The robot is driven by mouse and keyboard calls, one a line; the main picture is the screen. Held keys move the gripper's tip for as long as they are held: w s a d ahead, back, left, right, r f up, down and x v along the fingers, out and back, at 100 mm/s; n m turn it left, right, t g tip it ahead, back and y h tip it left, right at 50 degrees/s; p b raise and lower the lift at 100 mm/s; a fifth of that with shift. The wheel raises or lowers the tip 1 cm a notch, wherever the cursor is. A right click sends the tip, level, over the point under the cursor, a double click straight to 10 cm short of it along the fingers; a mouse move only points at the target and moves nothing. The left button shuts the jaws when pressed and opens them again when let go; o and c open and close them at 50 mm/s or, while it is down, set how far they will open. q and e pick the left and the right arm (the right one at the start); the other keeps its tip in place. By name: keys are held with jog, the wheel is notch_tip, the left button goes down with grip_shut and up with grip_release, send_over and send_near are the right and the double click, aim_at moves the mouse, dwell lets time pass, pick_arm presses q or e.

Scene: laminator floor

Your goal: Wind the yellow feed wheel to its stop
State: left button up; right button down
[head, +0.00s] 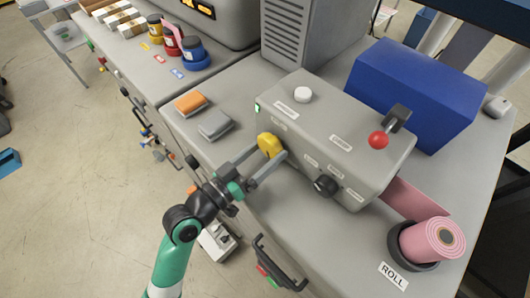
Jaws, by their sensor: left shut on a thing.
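The yellow feed wheel (270,145) is on the front face of the grey laminator box (312,122), at its left end. My left gripper (264,158) reaches up to it from the lower left. Its two fingers lie on either side of the wheel, and it is shut on the wheel. The fingers and the wheel's angle hide any mark of the stop. My right gripper is not in view.
A pink roll (432,240) stands at the right. Orange (190,103) and grey (215,124) blocks lie left of the box.

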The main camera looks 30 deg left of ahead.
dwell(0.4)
pick_arm(q)
jog(key=o, duration=1.1)
jog(key=shift+o, duration=0.2)
jog(key=shift+s, duration=0.1)
jog(key=v, duration=1.1)
jog(key=shift+s, duration=0.25)
